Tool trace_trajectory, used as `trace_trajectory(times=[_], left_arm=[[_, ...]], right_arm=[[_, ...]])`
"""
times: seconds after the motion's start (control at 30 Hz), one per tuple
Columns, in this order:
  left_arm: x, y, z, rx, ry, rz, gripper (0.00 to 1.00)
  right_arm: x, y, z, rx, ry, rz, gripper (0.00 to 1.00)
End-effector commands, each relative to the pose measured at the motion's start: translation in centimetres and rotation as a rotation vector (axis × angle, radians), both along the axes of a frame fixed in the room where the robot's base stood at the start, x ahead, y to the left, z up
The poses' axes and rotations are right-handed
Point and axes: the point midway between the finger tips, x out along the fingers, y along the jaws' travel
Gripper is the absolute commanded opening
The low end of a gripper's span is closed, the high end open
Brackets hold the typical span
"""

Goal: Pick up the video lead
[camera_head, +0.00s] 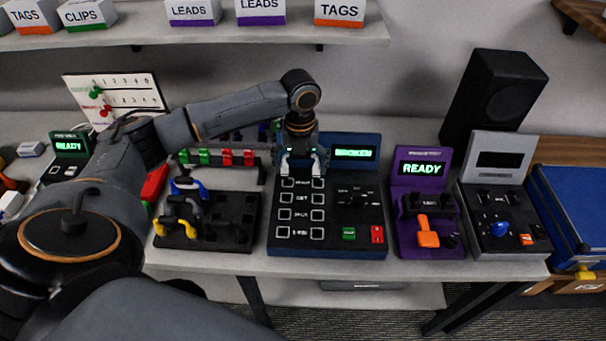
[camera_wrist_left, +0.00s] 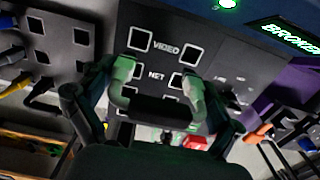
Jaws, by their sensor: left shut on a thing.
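My left gripper (camera_head: 301,165) is over the upper part of the dark blue tester board (camera_head: 350,215), near its top pair of square sockets. In the left wrist view, the gripper (camera_wrist_left: 160,85) is shut on a dark lead (camera_wrist_left: 155,110), a black bar between the pale fingertips. The VIDEO label (camera_wrist_left: 152,40) and NET label show just beyond the fingers. I cannot tell from its look whether this is the video lead, or whether its ends touch the sockets. The tester's screen (camera_head: 354,153) is lit green and seems to read BROKEN. My right gripper is not in view.
A black tray (camera_head: 235,207) with yellow, blue and dark leads lies left of the tester. A purple unit (camera_head: 405,180) reading READY and a grey unit (camera_head: 500,200) stand to its right. A rack with green and red clips (camera_head: 204,157) stands behind the tray.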

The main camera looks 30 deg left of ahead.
Motion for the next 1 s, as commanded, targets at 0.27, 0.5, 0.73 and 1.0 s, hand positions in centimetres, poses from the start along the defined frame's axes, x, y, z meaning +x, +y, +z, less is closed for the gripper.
trace_trajectory(times=[0.27, 0.5, 0.73, 1.0], left_arm=[[-5.7, -0.7, 5.0, 0.003, -0.003, -0.002, 0.54], [-10.0, -1.4, 7.1, 0.002, -0.003, -0.002, 0.54], [-12.0, -1.8, 8.2, 0.001, -0.002, 0.001, 0.54], [-12.4, -1.9, 9.5, -0.001, -0.001, 0.0, 0.54]], right_arm=[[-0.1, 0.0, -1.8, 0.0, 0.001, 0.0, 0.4], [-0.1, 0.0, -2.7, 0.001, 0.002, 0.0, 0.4], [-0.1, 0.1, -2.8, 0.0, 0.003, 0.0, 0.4], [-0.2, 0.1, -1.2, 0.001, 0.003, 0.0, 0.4]])
